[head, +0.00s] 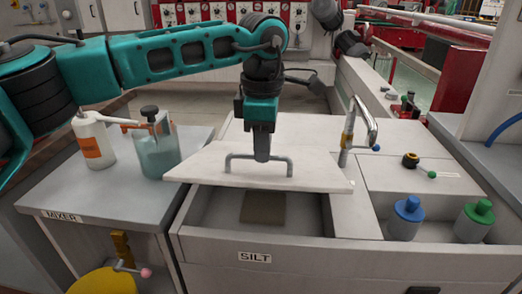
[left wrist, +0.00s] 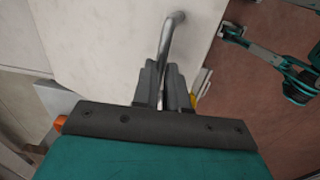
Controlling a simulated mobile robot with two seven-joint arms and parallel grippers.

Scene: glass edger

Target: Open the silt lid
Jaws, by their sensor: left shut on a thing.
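The silt lid (head: 215,163) is a flat pale panel with a grey bar handle (head: 232,157). It sits tilted and shifted back over the bin labelled SILT (head: 255,257), whose front part is uncovered. Inside the bin a brown patch (head: 263,208) shows on the floor. My left gripper (head: 262,155) points down at the middle of the handle and is shut on it. In the left wrist view the two fingers (left wrist: 166,85) close around the bar, and the lid (left wrist: 110,45) shows beyond them. My right gripper is not in view.
A tap (head: 355,125) stands just right of the lid. A white bottle (head: 95,140) and a clear jar (head: 158,152) stand on the MIXER cabinet at left. Blue-topped (head: 407,215) and green-topped (head: 475,220) bottles sit in wells at right.

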